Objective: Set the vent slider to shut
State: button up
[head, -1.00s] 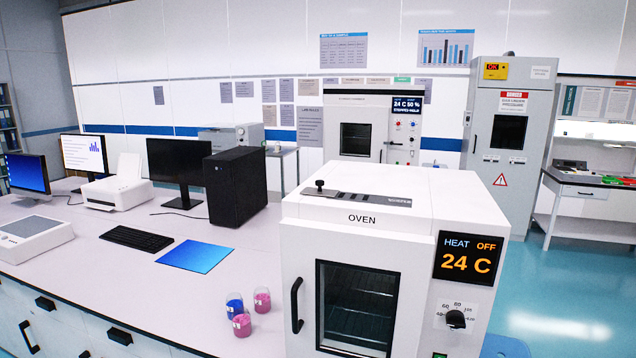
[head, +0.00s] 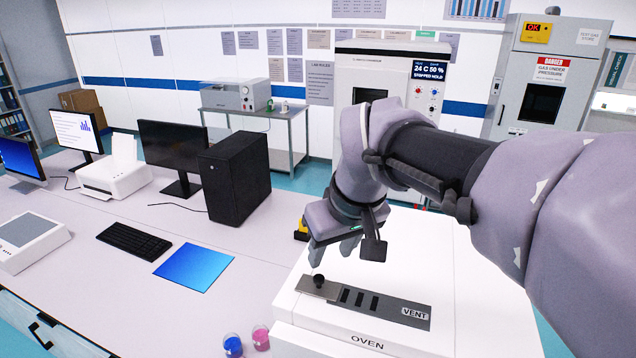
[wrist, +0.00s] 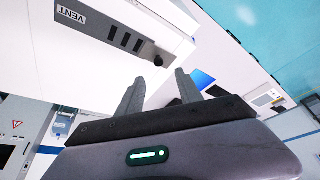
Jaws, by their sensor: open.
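The vent slider plate (head: 388,304) lies on top of the white oven (head: 315,325), with several dark slots and the word VENT at its right end. Its black knob (head: 318,281) stands at the left end of the plate in the head view. In the wrist view the knob (wrist: 158,60) is just beyond the fingertips, and the plate (wrist: 100,32) runs off to the upper left. My gripper (head: 335,252) is above and just behind the knob, fingers pointing down. In the wrist view my gripper (wrist: 160,80) is open and empty, with the knob apart from the fingers.
A black computer tower (head: 236,175) stands on the bench left of the oven. Pink (head: 261,338) and blue (head: 232,345) beakers stand close by the oven's left side. The oven top around the plate is clear. A grey gas cabinet (head: 540,85) stands at the back right.

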aim_at(319, 277)
jog(key=b+x, duration=0.1)
jog(key=x, duration=0.9)
jog(key=shift+w+f, duration=0.2)
jog(key=shift+w, duration=0.05)
jog(key=shift+w+f, duration=0.45)
jog(key=shift+s, duration=0.15)
jog(key=shift+c, duration=0.9)
grip_shut()
jog(key=shift+r, duration=0.1)
